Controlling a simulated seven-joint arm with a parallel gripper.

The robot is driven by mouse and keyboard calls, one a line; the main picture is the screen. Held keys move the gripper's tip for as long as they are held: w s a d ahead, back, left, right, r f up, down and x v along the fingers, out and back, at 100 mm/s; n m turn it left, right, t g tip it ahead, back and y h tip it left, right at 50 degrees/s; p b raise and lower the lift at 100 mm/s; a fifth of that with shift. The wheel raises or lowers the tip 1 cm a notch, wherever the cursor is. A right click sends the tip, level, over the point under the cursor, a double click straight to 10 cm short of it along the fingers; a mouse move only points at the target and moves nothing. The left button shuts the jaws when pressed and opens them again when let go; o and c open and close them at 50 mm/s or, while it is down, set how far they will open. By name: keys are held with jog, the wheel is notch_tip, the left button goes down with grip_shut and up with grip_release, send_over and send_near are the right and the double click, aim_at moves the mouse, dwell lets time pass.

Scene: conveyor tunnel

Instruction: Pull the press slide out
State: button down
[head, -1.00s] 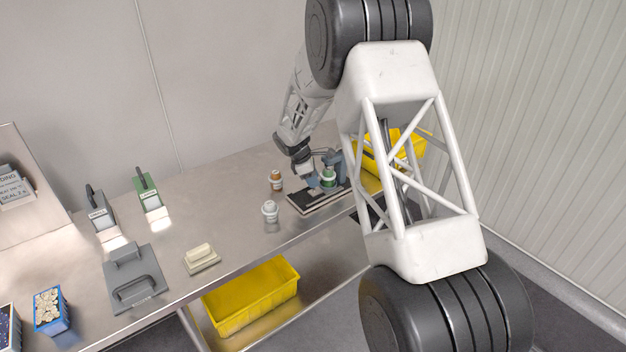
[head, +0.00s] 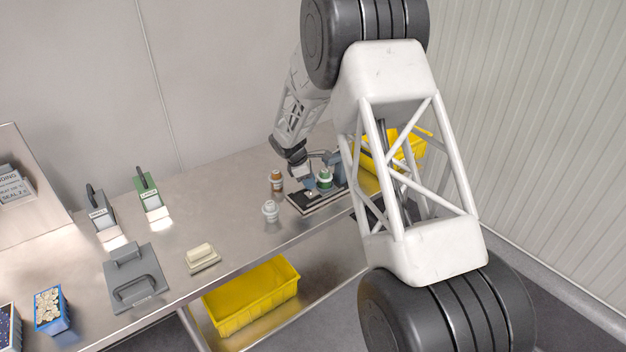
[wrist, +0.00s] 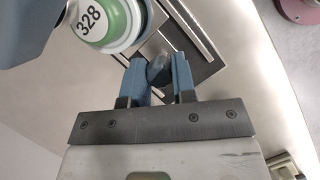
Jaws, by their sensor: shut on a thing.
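The press (head: 318,198) stands toward the right end of the steel bench, with a dark base and a pale slide plate; my arm hides part of it. A green jar with a white lid (head: 325,179) sits at it. In the wrist view the jar (wrist: 108,22) shows the label "328", beside the slide plate (wrist: 190,35). My gripper (head: 306,182) is low over the left part of the press. In the wrist view its blue fingers are shut on a dark rounded knob (wrist: 158,71), in front of the slide plate.
A beige block (head: 201,256) and a grey handled plate (head: 136,281) lie farther left. A yellow bin (head: 408,150) is behind my arm; another (head: 252,296) sits below the bench.

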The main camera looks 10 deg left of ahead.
jog(key=s+a, duration=0.5)
jog(key=shift+s+a, duration=0.1)
jog(key=c, duration=1.2)
grip_release()
jog(key=shift+a, duration=0.1)
jog(key=shift+r, duration=0.45)
jog(key=v, duration=0.7)
jog(key=shift+a+f, duration=0.1)
